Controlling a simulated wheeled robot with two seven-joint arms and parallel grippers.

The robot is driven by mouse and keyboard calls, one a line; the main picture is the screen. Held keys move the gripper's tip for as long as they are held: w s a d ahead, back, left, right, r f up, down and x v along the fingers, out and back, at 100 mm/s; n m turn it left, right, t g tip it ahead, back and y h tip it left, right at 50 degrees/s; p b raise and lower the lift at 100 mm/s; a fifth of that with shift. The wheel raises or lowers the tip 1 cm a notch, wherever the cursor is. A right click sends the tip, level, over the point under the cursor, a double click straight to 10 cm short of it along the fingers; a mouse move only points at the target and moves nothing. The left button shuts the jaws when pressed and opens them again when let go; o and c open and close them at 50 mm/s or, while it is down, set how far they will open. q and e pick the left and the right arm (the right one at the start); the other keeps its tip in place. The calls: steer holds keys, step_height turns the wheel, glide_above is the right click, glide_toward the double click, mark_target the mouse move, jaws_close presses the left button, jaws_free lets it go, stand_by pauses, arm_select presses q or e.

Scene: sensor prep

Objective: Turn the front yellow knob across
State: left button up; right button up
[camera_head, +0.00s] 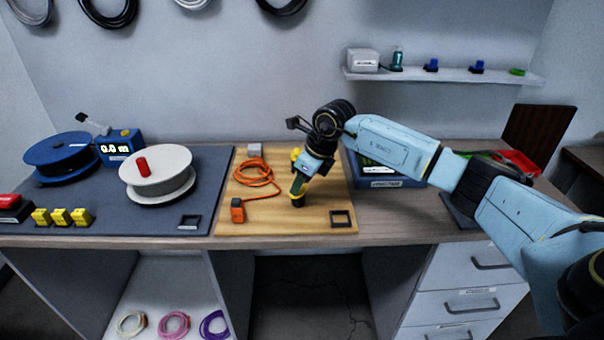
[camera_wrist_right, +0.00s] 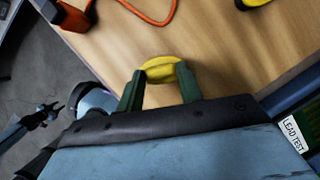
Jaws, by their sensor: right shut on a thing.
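The front yellow knob (camera_wrist_right: 161,69) is on the wooden board (camera_head: 335,194), near its front edge. My right gripper (camera_wrist_right: 160,86) is shut on it, with one green finger on each side. In the head view my right gripper (camera_head: 298,190) points down at the knob and hides most of it. A second yellow knob (camera_head: 295,154) stands farther back, partly behind my right arm. What looks like my left gripper (camera_wrist_right: 48,114) shows small at the left of the wrist view, away from the board, its fingers apart.
An orange cable (camera_head: 256,173) with an orange block (camera_head: 237,210) lies left of the gripper. A black square frame (camera_head: 342,219) is at the board's front right. A blue box (camera_head: 385,182) stands to the right. A white spool (camera_head: 158,176) stands on the dark mat.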

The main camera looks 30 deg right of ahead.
steer(key=shift+r+m+h+p, duration=0.1)
steer(key=shift+m+h+p, duration=0.25)
steer(key=shift+m, duration=0.55)
steer(key=shift+a+m+t+h, duration=0.15)
steer(key=shift+m+t+h, duration=0.2)
steer(key=shift+m, duration=0.55)
steer(key=m+h, duration=0.1)
steer(key=m, duration=0.2)
steer(key=shift+a+m+p, duration=0.15)
steer(key=shift+m+p, duration=0.15)
steer(key=shift+p, duration=0.1)
steer(key=m+h, duration=0.1)
steer(key=m, duration=0.1)
steer(key=shift+a+m, duration=0.1)
steer(key=shift+m, duration=0.2)
arm_select(q)
steer(key=shift+s+d+r, duration=0.25)
steer(key=shift+d+r, duration=0.45)
steer(key=shift+r, duration=0.05)
arm_select(e)
steer(key=shift+a+m+h, duration=0.1)
steer(key=shift+m+h, duration=0.5)
steer(key=shift+m, duration=0.6)
steer(key=shift+g, duration=0.45)
steer(key=o, duration=0.9)
arm_select(q)
steer(key=shift+d, duration=0.1)
arm_select(e)
steer(key=shift+o, duration=0.4)
